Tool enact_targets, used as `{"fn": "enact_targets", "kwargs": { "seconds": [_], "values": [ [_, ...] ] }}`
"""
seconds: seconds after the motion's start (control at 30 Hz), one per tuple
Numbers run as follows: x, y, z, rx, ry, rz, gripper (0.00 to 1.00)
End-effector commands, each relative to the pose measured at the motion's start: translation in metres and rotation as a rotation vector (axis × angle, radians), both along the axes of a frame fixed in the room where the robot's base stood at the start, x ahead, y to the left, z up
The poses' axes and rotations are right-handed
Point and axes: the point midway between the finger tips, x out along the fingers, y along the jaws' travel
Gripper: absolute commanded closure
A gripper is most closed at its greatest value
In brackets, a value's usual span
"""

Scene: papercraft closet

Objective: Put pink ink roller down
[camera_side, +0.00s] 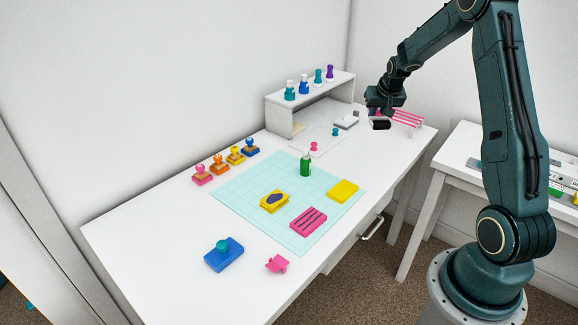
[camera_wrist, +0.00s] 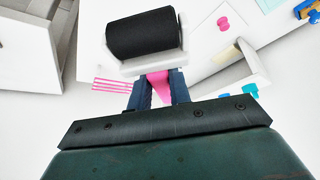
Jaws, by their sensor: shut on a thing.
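The pink ink roller has a black cylinder (camera_wrist: 145,35) and a pink handle (camera_wrist: 157,82). In the wrist view my gripper (camera_wrist: 158,88) is shut on the pink handle, with the black cylinder beyond the fingertips. In the side view my gripper (camera_side: 382,112) is at the far right end of the white table, with the black roller (camera_side: 380,124) just below it. A pink-and-white striped rack (camera_side: 402,117) stands right beside the roller there. Its pink stripes also show at the left in the wrist view (camera_wrist: 110,85). I cannot tell whether the roller touches the rack.
A white shelf (camera_side: 284,114) with several bottles stands at the back, left of my gripper. Several stamps (camera_side: 219,165) stand at the left.

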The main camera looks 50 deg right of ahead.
Motion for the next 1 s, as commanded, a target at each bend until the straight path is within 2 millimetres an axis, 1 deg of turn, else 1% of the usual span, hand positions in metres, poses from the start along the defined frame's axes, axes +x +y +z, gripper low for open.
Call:
{"fn": "enact_targets", "kwargs": {
  "seconds": [0.6, 0.7, 0.83, 1.0],
  "values": [
    [-0.001, 0.001, -0.113, 0.003, 0.003, 0.001, 1.0],
    [-0.001, 0.001, -0.129, 0.002, 0.002, 0.001, 1.0],
    [0.0, 0.001, -0.141, 0.001, 0.0, 0.001, 1.0],
    [0.0, 0.0, -0.145, 0.0, -0.001, 0.001, 1.0]
  ]
}}
